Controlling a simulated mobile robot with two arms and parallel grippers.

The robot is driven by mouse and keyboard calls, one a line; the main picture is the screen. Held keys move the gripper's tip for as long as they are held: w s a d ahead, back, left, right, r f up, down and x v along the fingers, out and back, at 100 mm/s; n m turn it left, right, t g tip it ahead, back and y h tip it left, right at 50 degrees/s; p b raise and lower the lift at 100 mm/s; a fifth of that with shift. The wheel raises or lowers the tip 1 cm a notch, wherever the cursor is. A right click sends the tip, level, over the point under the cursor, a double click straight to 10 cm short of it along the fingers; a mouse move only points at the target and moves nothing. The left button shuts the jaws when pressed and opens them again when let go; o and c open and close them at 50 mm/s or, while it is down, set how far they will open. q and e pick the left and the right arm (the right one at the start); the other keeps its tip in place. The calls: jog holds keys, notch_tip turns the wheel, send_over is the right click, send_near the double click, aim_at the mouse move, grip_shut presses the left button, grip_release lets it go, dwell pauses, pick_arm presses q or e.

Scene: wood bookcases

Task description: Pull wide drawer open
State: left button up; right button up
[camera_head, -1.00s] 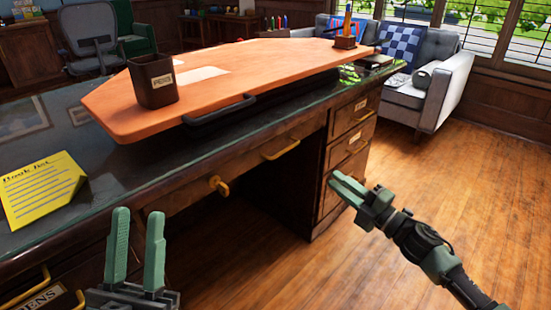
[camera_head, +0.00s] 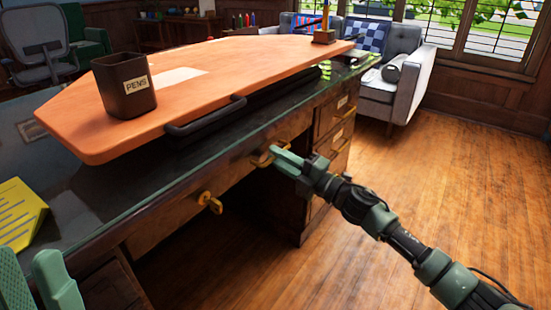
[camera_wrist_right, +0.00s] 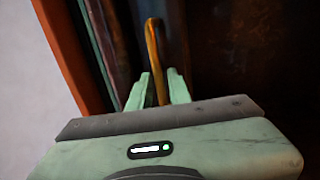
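The wide drawer (camera_head: 178,219) is in the middle of the dark wood desk front, under the desk top. It looks flush with the desk front. It has two brass handles, a left one (camera_head: 210,202) and a right one (camera_head: 262,157). My right gripper (camera_head: 280,156) is at the right handle.
An orange board (camera_head: 225,75) with a black handle lies over the desk top, bearing a pen cup (camera_head: 124,85). A yellow note (camera_head: 18,215) lies at the left. Small side drawers (camera_head: 335,115) are at the right. The wood floor (camera_head: 430,170) is clear in front.

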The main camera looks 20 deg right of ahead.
jog(key=shift+w+a, duration=0.2)
jog(key=shift+w, duration=0.1)
jog(key=shift+r, duration=0.1)
grip_shut()
dwell(1.2)
